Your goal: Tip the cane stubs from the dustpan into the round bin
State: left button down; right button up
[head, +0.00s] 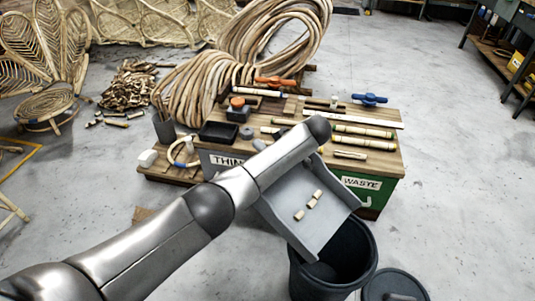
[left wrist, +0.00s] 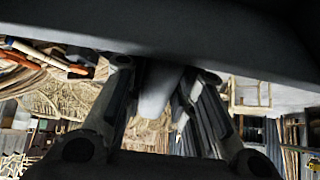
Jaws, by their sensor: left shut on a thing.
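The grey dustpan (head: 325,231) is held above the round bin in the head view, with its open edge at the lower right over the bin's mouth. Three short pale cane stubs (head: 311,204) lie in the pan. The dark round bin (head: 365,268) stands on the floor below it, partly covered by the pan; little of its inside shows. My left gripper (left wrist: 160,88) is shut on the dustpan's handle in the left wrist view, with the pan's grey underside across the top. In the head view my left arm hides the gripper. My right gripper is not in view.
A round lid (head: 395,287) lies on the floor right of the bin. Behind the pan is a low workbench (head: 385,118) with tools, cane pieces and a green WASTE panel (head: 374,196). Coiled rattan (head: 210,85) sits behind it. The floor at right is clear.

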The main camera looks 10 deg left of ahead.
pick_arm(q)
jog(key=shift+s+d+r+p, duration=0.2)
jog(key=shift+d+r+p, duration=0.15)
jog(key=shift+d+r, duration=0.1)
jog(key=shift+s+d+r+t+y+p, duration=0.3)
jog(key=shift+d+r+y+p, duration=0.05)
jog(key=shift+d+r+y, duration=0.15)
jog(key=shift+s+d+r+t+y+p, duration=0.35)
jog(key=shift+s+d+r+y, duration=0.2)
jog(key=shift+d+r, duration=0.3)
jog(key=shift+t+y, duration=0.45)
jog(key=shift+y, duration=0.5)
jog(key=v, duration=0.5)
jog(key=shift+w+a+r, duration=0.15)
jog(key=shift+r, duration=0.25)
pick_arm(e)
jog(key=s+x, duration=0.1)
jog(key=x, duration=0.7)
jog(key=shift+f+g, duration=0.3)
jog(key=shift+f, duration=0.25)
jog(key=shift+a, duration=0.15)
